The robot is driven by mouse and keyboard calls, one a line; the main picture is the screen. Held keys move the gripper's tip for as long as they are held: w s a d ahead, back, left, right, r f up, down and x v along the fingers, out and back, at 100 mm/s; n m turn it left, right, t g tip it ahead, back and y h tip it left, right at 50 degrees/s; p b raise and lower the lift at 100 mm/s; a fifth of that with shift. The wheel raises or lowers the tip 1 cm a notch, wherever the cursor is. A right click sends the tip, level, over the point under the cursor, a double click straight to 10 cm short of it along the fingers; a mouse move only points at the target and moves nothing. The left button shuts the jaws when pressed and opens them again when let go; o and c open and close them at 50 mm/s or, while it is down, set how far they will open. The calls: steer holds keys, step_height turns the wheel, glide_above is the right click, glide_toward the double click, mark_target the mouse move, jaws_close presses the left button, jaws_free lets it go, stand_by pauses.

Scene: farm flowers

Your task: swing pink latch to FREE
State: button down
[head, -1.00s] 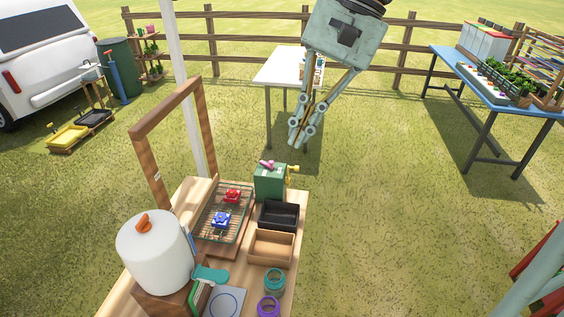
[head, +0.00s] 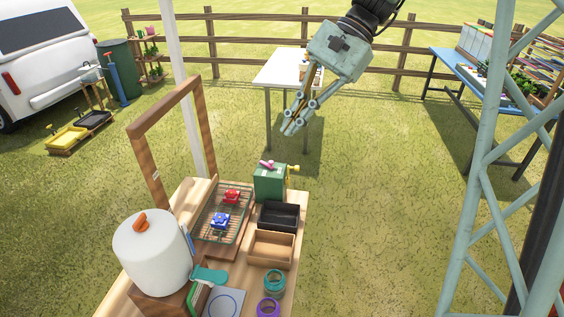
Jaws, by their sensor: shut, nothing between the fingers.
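The pink latch (head: 266,164) lies on top of the green box (head: 269,183) at the far end of the wooden bench (head: 198,190). A yellow knob or handle (head: 293,169) sticks out from the box's right side. The latch is small here, and I cannot read any marking such as FREE beside it. My gripper (head: 289,130) is shut and empty. It hangs in the air above and slightly right of the latch in the picture, clearly apart from it, with its fingers pointing down and left.
A wire rack with a red item (head: 231,197) and a blue item (head: 220,221) sits left of the box. A black tray (head: 279,217) and a wooden tray (head: 271,248) stand in front. A wooden frame (head: 150,160) rises on the left. Open grass lies right of the bench.

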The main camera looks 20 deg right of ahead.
steer(key=w+d+f+m+t+y+b, duration=0.1)
steer(key=w+d+f+m+y, duration=0.1)
steer(key=w+d+f, duration=0.4)
steer(key=w+d+f+m+t+y+b, duration=0.1)
steer(key=w+d+f+m+y+b, duration=0.1)
steer(key=w+d+f, duration=0.4)
steer(key=w+d+f+m+t+y+b, duration=0.1)
steer(key=w+d+f+m+y, duration=0.3)
steer(key=w+f, duration=0.9)
steer(key=shift+w+d+f+m+t+b, duration=0.2)
steer(key=shift+d+f+m+t+b, duration=0.25)
steer(key=shift+d+f+m, duration=1.15)
steer(key=shift+a+f+n, duration=0.5)
steer(key=shift+a+n, duration=0.05)
steer(key=shift+n, duration=0.05)
glide_toward(267, 163)
steer(key=shift+s+a+r+b, duration=0.15)
steer(key=shift+s+a, duration=0.15)
steer(key=shift+a, duration=0.45)
steer(key=shift+s+a+r+b, duration=0.1)
steer(key=shift+s+a, duration=0.15)
steer(key=shift+a, duration=0.45)
steer(key=shift+s+a+r+b, duration=0.15)
steer(key=shift+s+a, duration=0.15)
steer(key=shift+a, duration=0.45)
steer(key=shift+s+t, duration=0.15)
steer(key=shift+t, duration=0.1)
steer(key=shift+a+m, duration=0.15)
steer(key=shift+m, duration=0.15)
